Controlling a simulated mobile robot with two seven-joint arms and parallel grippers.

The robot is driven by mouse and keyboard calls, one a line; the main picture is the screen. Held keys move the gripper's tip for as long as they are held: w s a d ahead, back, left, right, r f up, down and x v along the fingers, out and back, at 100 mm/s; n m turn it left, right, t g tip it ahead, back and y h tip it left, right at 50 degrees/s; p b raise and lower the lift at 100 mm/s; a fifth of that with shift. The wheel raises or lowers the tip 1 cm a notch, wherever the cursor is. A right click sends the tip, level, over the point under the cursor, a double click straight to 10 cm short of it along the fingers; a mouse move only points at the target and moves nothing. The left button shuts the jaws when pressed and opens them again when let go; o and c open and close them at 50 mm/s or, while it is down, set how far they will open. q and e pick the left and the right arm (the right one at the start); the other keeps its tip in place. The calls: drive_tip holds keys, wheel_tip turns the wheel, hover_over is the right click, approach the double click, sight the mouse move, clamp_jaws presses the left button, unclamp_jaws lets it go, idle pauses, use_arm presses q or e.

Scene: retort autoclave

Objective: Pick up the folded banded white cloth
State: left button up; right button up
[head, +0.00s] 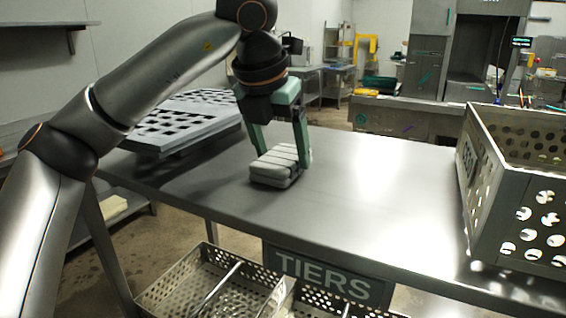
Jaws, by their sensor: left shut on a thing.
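The folded banded white cloth (276,169) is a thick pale stack with dark bands across it, on the steel table (352,200) near its middle. My left gripper (282,152) reaches down from above with its green fingers on either side of the cloth. It is shut on the cloth. The cloth looks to be at the table top; I cannot tell whether it is slightly raised. My right gripper is not in view.
Grey slotted trays (188,122) lie at the table's left end. A perforated metal basket (510,190) stands at the right end. Perforated baskets (215,285) sit below the front edge by a TIERS sign (330,280). The table between is clear.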

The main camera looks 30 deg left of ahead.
use_arm(q)
drive_tip(key=shift+c, duration=0.6)
drive_tip(key=shift+r, duration=0.1)
drive_tip(key=shift+r, duration=0.55)
drive_tip(key=s+d+r+p, duration=0.2)
drive_tip(key=s+d+r, duration=0.4)
drive_tip(key=s+r, duration=0.5)
drive_tip(key=shift+s+d+r, duration=0.2)
drive_tip(key=shift+s+r, duration=0.15)
drive_tip(key=shift+s, duration=0.4)
